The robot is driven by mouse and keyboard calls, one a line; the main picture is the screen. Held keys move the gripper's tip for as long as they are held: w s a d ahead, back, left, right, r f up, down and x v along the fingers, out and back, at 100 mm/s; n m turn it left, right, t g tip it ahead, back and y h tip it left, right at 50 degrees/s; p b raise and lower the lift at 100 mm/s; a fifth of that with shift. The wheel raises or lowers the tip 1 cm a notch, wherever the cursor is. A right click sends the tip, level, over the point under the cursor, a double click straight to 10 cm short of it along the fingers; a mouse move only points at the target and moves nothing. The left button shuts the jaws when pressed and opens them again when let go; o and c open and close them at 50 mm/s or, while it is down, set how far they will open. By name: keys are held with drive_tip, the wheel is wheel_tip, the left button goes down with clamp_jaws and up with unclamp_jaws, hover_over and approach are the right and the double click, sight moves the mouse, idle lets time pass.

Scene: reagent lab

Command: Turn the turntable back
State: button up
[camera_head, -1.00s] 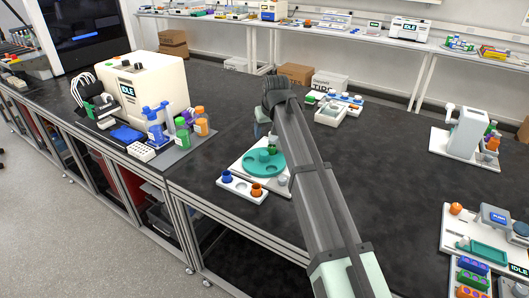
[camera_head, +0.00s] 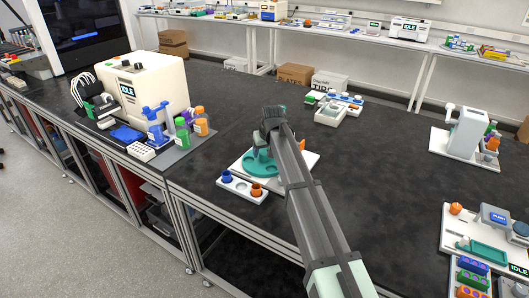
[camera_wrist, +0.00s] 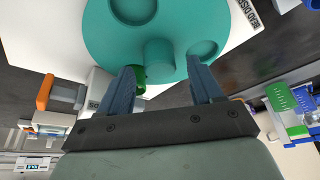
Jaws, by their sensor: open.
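The teal round turntable (camera_head: 258,170) sits on a white base plate (camera_head: 309,160) on the black bench. Its disc (camera_wrist: 105,38) fills the top of the wrist view, with round recesses and a short teal peg (camera_wrist: 158,58). My gripper (camera_wrist: 161,72) is open over the near edge of the disc, its two blue-grey fingers on either side of the peg, with nothing held. I cannot tell whether they touch it. A small green part (camera_wrist: 139,78) shows beside the left finger. In the head view my gripper is over the turntable, and my arm hides part of the disc and plate.
A white rack (camera_head: 240,189) with blue and orange caps stands just in front of the turntable. A cream machine (camera_head: 150,88) with bottles is at left. White trays (camera_head: 331,114) stand behind, and a white device (camera_head: 464,135) at right. The bench between is clear.

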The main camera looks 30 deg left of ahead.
drive_tip(key=shift+w+a+f, duration=0.15)
drive_tip(key=shift+f, duration=0.3)
drive_tip(key=shift+c, duration=0.4)
clamp_jaws()
